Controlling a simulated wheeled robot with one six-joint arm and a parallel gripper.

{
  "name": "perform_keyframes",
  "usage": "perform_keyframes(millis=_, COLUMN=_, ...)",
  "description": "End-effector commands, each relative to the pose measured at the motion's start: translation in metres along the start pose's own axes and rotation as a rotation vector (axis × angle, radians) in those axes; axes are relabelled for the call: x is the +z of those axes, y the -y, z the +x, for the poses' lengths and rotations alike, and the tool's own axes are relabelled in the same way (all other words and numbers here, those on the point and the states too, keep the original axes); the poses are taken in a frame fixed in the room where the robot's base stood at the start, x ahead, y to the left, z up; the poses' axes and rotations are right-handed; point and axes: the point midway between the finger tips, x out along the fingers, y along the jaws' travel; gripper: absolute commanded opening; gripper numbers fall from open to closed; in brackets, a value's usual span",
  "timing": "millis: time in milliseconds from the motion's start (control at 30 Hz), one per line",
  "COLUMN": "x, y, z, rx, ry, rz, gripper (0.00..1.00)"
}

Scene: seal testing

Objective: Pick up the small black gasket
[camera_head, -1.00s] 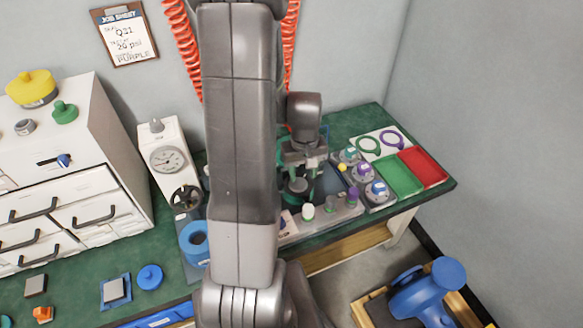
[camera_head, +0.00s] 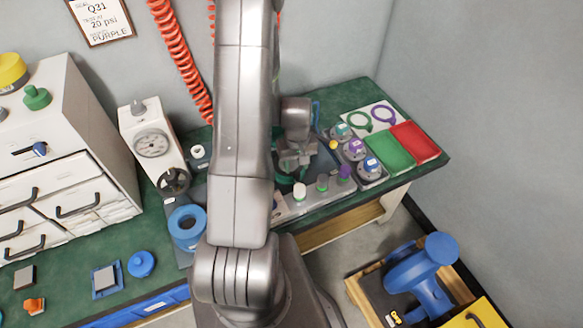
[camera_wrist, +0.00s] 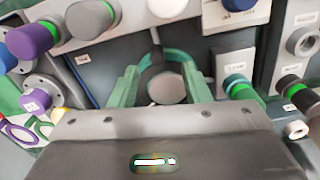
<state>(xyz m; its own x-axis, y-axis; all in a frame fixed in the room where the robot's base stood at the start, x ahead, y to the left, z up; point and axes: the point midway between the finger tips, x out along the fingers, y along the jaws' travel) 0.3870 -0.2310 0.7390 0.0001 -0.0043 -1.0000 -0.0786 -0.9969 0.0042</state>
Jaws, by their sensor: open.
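My gripper (camera_head: 290,180) is over the test fixture on the green bench, partly behind my arm in the head view. In the wrist view my gripper (camera_wrist: 162,78) has its two green fingers apart, with a round grey piece with a dark rim (camera_wrist: 166,88) between and beyond them. I cannot tell whether that dark rim is the small black gasket or part of the fixture. No separate small black gasket is clear in the head view, where my arm hides part of the bench.
A gauge stand (camera_head: 152,143) and a blue ring (camera_head: 187,228) are to the left.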

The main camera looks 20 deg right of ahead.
Motion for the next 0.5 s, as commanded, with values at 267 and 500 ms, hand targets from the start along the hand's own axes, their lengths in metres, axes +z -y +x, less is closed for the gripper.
perform_keyframes(millis=267, x=0.002, y=-0.003, z=0.025, rx=-0.002, ry=0.004, rz=0.001, gripper=0.43)
perform_keyframes(millis=500, x=0.002, y=-0.003, z=0.048, rx=0.0, ry=0.002, rz=0.0, gripper=0.43)
